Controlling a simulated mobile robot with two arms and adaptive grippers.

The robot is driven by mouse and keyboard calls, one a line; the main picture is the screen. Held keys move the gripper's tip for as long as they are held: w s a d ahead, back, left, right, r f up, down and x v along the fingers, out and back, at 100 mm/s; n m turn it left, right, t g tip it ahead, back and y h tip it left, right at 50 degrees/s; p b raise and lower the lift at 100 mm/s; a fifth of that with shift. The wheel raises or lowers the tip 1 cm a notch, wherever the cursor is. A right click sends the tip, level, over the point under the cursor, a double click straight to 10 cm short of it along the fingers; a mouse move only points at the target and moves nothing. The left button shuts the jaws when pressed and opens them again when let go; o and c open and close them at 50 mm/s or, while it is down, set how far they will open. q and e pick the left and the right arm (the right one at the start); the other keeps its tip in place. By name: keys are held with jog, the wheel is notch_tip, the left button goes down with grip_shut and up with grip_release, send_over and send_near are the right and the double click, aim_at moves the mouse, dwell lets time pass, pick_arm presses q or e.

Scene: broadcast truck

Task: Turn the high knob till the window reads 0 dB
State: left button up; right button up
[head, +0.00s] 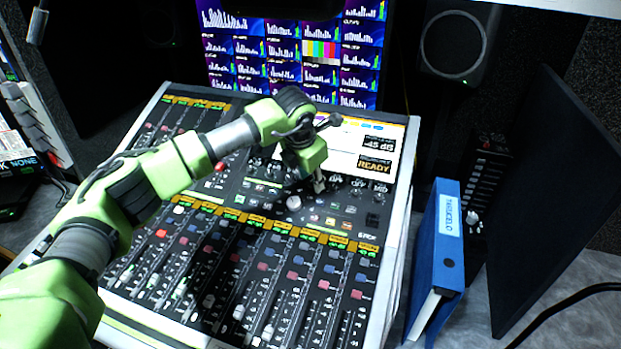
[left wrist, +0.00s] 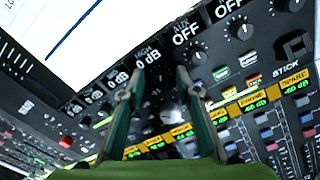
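The mixing console (head: 395,270) fills the middle of the head view. My left gripper (head: 318,184) points down at its knob row below the bright screen. In the left wrist view the gripper's two fingers (left wrist: 160,76) stand apart, one on each side of the dark spot below the window marked HIGH (left wrist: 147,57). That window reads 0 dB. The high knob itself is dark and hard to make out between the fingers, and I cannot tell whether they touch it. My right gripper is not in view.
Other windows reading 0 dB lie left of HIGH; the AUX window (left wrist: 185,33) and its neighbour read OFF. A silver knob (head: 293,202) sits below the row. The console screen (head: 340,150) shows -45 dB and READY. A blue binder (head: 447,240) stands right of the console.

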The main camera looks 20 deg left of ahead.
pick_arm(q)
jog(key=v, duration=1.2)
dwell(0.3)
